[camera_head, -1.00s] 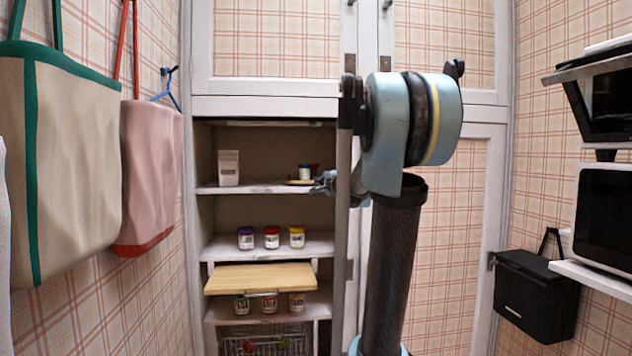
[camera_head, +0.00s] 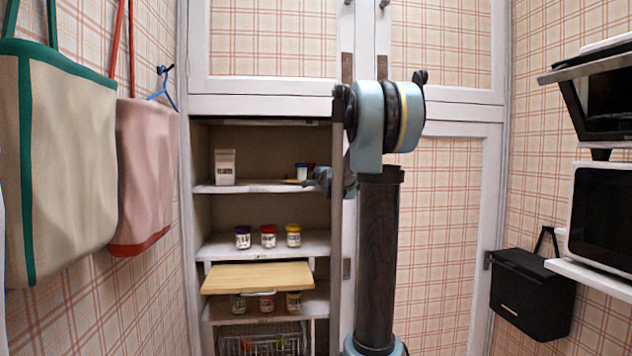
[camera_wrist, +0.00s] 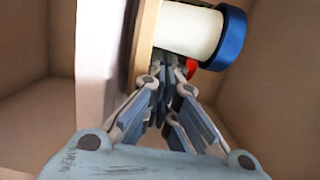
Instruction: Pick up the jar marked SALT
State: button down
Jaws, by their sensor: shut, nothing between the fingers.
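I cannot read SALT on any jar. A white jar with a blue lid (camera_wrist: 190,30) stands on a wooden board (camera_wrist: 147,35) on the upper shelf, and it also shows in the head view (camera_head: 301,171). My gripper (camera_wrist: 172,65) is shut and empty, its fingertips close beside this jar; I cannot tell whether they touch it. It reaches in from the right in the head view (camera_head: 320,179). Something red (camera_wrist: 191,68) shows behind the fingertips, mostly hidden. The middle shelf holds jars with purple (camera_head: 242,237), red (camera_head: 268,236) and yellow (camera_head: 293,235) lids.
A carton (camera_head: 225,167) stands at the left of the upper shelf (camera_head: 240,188). A wooden board (camera_head: 258,277) juts out above a lower row of jars (camera_head: 266,303). A wire basket (camera_head: 262,340) sits below. The cabinet's right upright is close to my arm.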

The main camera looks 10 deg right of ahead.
jog(key=shift+w+a, duration=0.1)
jog(key=shift+w, duration=0.3)
jog(key=shift+s+a, duration=0.65)
jog(key=shift+s, duration=0.1)
